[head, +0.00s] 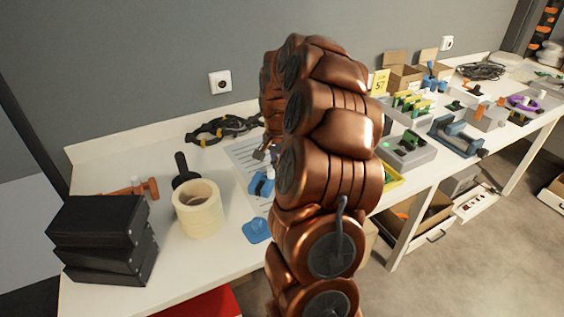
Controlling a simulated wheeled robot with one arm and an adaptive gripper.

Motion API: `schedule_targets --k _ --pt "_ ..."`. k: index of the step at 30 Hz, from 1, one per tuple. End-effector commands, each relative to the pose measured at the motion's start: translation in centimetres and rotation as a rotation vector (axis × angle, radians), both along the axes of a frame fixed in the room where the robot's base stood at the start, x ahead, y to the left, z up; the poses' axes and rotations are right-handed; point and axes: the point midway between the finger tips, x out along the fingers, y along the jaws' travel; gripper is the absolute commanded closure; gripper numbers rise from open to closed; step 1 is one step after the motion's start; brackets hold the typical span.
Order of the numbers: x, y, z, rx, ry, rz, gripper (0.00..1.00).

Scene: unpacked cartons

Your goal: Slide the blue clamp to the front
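My copper-coloured arm rises through the middle of the head view and covers much of the table behind it. A small grey-brown part, perhaps a fingertip of my gripper (261,153), shows at the arm's left edge; the rest is hidden. Just below it, a blue object with dark parts (261,185), possibly the blue clamp, lies on a printed white sheet (243,155). I cannot tell whether the gripper touches it. A flat blue piece (256,231) lies nearer the front edge, partly behind the arm. A larger blue clamp-like tool (457,137) stands on the right part of the table.
Left of the sheet are a cream tape roll (197,208), a black-handled tool (183,172), stacked black boxes (98,221) and an orange hammer-like tool (135,188). A grey box (407,152) and several trays crowd the right. Some white table (215,258) is bare in front.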

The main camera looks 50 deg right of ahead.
Motion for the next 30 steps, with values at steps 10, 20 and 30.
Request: schedule_targets --k 10,20,30 --pt "-0.2 0.7 0.0 0.0 0.001 0.0 1.0" --pt "-0.3 1.3 -0.1 0.001 0.001 0.002 1.0" --pt "-1.1 4.1 0.0 -0.001 0.0 0.001 1.0"
